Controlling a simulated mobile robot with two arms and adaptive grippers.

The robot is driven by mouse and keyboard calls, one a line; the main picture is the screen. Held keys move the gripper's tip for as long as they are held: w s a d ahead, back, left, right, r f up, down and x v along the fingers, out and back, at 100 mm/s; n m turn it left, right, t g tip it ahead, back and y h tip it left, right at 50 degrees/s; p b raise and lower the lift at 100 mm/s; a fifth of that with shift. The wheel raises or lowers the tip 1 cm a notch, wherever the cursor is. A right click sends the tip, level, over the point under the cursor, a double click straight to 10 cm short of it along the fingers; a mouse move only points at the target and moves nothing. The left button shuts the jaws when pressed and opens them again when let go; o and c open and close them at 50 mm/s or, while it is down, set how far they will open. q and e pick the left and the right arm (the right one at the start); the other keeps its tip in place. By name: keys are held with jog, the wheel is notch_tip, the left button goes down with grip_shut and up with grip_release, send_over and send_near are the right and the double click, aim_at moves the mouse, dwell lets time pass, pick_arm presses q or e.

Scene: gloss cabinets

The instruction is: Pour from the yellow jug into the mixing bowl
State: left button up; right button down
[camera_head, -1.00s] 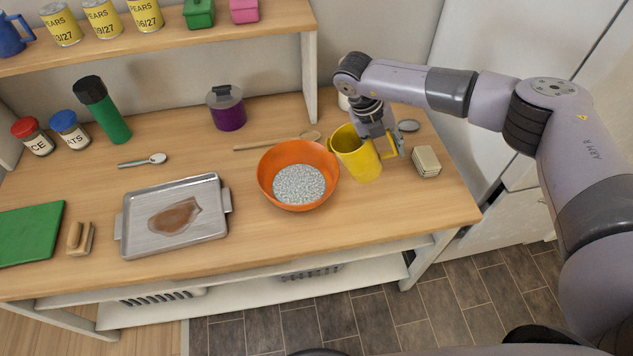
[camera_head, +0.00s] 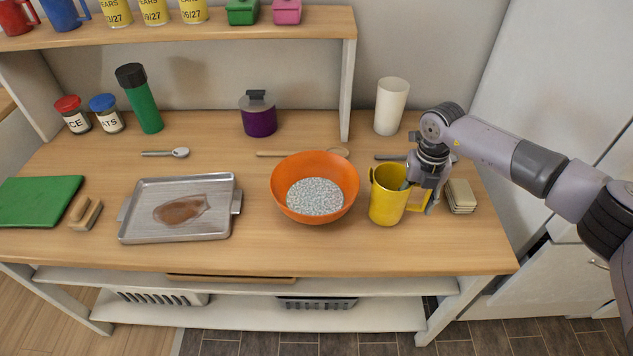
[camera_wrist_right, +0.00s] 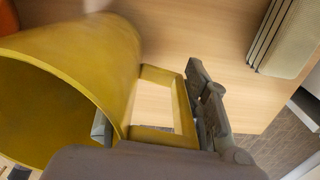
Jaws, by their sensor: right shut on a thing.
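The yellow jug (camera_head: 386,207) stands upright at the right of the counter, just right of the orange mixing bowl (camera_head: 345,186). I cannot tell whether its base touches the wood. The bowl holds grey granular stuff (camera_head: 314,197). My right gripper (camera_head: 419,191) is shut on the jug at its handle side, with one finger inside the jug's mouth and the other outside the handle. The right wrist view shows the jug's wall (camera_wrist_right: 105,55) and open mouth close up, with the gripper (camera_wrist_right: 150,102) across the handle. The jug's contents cannot be made out. My left gripper is not in view.
A stack of beige blocks (camera_head: 461,196) lies right of the gripper. A white cup (camera_head: 390,106) stands behind the jug. A wooden spoon (camera_head: 290,154) lies behind the bowl, and a metal tray (camera_head: 225,215) is left of it. A shelf (camera_head: 310,27) runs above the counter's back.

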jog(key=shift+r, duration=0.1)
jog(key=shift+d+r+p, duration=0.2)
jog(key=shift+r+p, duration=0.2)
notch_tip(320, 180, up, 2)
jog(key=shift+r+p, duration=0.1)
jog(key=shift+p, duration=0.55)
